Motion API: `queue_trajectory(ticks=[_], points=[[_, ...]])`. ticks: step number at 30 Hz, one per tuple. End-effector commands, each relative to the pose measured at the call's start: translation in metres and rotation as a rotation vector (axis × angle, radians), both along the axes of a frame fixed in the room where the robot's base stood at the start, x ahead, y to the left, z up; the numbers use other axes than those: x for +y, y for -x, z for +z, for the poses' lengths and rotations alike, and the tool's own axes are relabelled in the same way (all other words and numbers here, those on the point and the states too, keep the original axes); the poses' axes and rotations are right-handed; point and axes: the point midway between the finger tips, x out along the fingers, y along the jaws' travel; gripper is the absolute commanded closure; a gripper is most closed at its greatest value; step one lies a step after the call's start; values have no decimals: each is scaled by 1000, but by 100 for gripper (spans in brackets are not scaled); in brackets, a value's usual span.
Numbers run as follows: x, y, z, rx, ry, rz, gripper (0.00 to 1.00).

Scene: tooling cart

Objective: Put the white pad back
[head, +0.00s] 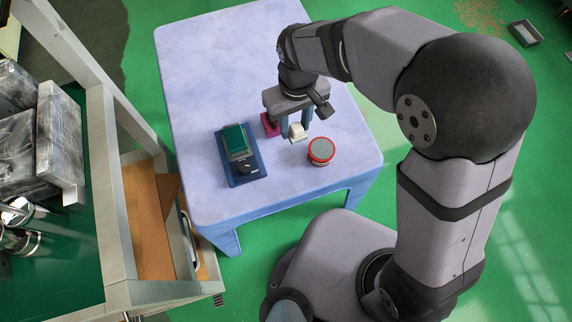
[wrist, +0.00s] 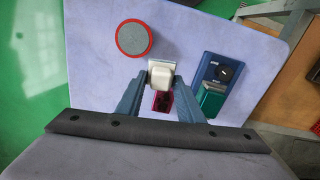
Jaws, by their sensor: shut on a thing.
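The white pad (head: 297,132) is a small, pale, blocky piece held between the fingers of my gripper (head: 295,127). In the wrist view the white pad (wrist: 161,76) shows between the fingertips of my gripper (wrist: 160,84), which are shut on it. The fingers point down over the pale blue table; I cannot tell whether the pad touches the tabletop. A magenta block (head: 270,124) stands just left of the fingers in the head view. In the wrist view the magenta block (wrist: 161,102) shows between the fingers, partly hidden.
A round red tin with a grey top (head: 321,151) stands right of the gripper. A dark blue device with a green block (head: 235,138) and black knob lies to the left. The table (head: 215,60) is clear at the back. A cart (head: 108,190) stands at the left.

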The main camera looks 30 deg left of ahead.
Motion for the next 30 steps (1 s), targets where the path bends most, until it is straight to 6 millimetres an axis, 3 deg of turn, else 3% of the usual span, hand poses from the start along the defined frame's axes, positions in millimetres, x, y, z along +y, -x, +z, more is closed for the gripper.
queue_trajectory(ticks=[6,9,21,30], points=[[26,34,-5,-3,-3,76,87],[18,36,3,-1,-1,10,87],[7,42,1,-1,0,-99,87],[6,42,-39,0,4,-98,87]])
